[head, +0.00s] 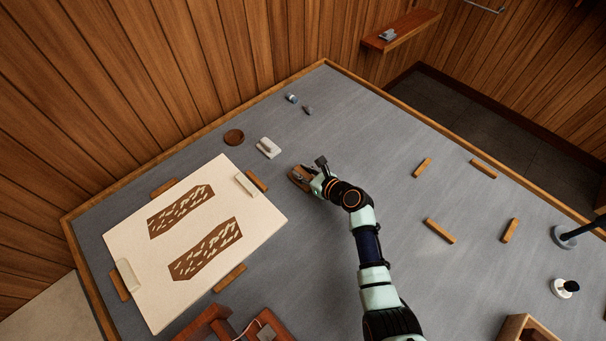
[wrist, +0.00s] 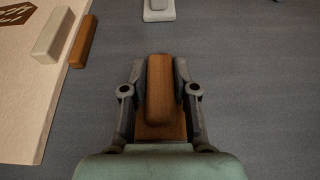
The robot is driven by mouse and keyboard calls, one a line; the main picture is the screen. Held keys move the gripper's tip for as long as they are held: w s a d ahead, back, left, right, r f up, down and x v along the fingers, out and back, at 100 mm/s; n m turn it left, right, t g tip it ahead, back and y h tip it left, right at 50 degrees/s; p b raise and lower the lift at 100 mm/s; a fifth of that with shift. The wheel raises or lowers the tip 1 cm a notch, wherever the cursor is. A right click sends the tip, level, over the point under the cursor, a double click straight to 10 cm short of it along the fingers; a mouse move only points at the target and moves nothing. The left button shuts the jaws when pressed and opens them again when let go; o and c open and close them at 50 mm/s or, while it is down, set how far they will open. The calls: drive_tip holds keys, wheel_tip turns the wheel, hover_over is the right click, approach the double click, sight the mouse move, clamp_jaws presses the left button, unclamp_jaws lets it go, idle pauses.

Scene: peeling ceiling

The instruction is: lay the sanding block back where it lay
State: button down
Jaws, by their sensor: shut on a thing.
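The sanding block, a brown wooden block with a raised rounded grip, is at the centre of the wrist view (wrist: 160,95) and at the arm's end in the head view (head: 298,180). My gripper (head: 306,176) is shut on its grip, one finger on each side, as the wrist view shows (wrist: 160,90). The wider base of the block shows below the grip, partly hidden by the fingers. I cannot tell whether the base touches the grey table (head: 345,135) or is just above it.
A pale board (head: 140,230) with two brown patterned patches lies left, with wooden strips and pale blocks along it. A white-topped block (head: 268,147), a brown disc (head: 233,137) and two small grey items (head: 291,97) lie beyond. Wooden strips (head: 440,231) lie right.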

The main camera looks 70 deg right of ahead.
drive_tip(key=c, duration=0.9)
unclamp_jaws()
drive_tip(key=shift+s+r, duration=0.2)
drive_tip(key=shift+r, duration=0.05)
drive_tip(key=p+v, duration=0.4)
drive_tip(key=v, duration=0.7)
drive_tip(key=shift+s+a+p, duration=0.2)
drive_tip(key=shift+s+p, duration=0.05)
drive_tip(key=shift+p, duration=0.15)
